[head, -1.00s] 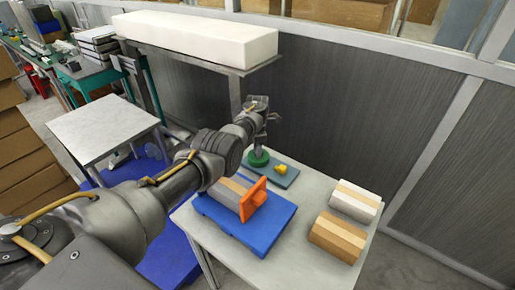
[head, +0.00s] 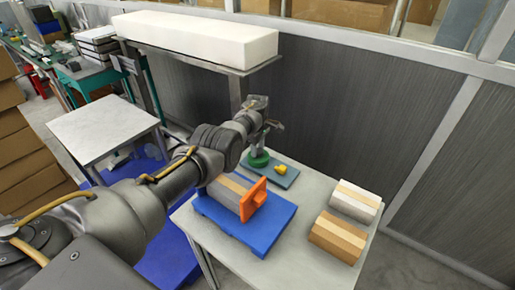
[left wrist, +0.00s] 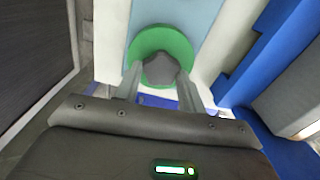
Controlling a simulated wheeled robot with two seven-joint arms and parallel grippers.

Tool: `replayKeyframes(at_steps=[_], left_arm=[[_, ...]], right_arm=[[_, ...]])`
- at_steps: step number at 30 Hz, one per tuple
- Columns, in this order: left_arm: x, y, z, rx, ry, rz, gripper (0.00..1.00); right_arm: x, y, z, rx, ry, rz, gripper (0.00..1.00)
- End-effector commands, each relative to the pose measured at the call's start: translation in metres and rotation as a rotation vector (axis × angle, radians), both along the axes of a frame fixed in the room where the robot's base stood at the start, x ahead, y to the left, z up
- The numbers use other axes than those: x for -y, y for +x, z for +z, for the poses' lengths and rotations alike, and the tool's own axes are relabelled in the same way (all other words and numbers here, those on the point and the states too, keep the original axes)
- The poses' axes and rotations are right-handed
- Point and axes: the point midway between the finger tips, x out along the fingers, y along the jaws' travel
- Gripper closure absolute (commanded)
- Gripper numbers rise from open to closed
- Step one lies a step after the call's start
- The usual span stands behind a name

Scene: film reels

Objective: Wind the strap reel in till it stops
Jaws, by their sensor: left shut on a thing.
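The strap reel shows as a green round wheel (head: 258,160) on a blue-grey base plate (head: 285,178) with a yellow piece (head: 281,169), at the back of the table. The green wheel (left wrist: 190,45) also shows in the left wrist view, with a dark grey knob (left wrist: 160,69) at its near edge. My left gripper (head: 260,150) reaches down onto the reel. In the left wrist view, the fingers of my left gripper (left wrist: 160,80) are shut on the knob, one on each side. The strap cannot be made out. My right gripper is out of view.
A blue tray (head: 284,218) with a grey and tan block (head: 226,194) and an orange upright piece (head: 253,200) stands in front of the reel. Two banded boxes (head: 355,201) (head: 337,238) lie at the right. A grey panel wall (head: 340,125) runs behind the table.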

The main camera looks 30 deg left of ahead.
Motion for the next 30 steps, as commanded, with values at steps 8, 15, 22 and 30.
replayKeyframes(at_steps=[8, 15, 22, 30], left_arm=[[0.0000, 0.0008, -0.0004, 0.000, 0.000, -0.262, 0.83], [0.0003, 0.0016, -0.0005, 0.000, 0.000, -0.490, 0.83], [0.0010, 0.0021, -0.0006, 0.000, 0.000, -0.709, 0.83], [0.0020, 0.0027, -0.0008, -0.001, 0.000, -0.965, 0.83]], right_arm=[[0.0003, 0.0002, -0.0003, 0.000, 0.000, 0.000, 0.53], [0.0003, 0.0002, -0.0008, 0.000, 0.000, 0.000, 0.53], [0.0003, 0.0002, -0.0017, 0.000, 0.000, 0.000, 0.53], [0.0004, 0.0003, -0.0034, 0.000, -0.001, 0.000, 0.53]])
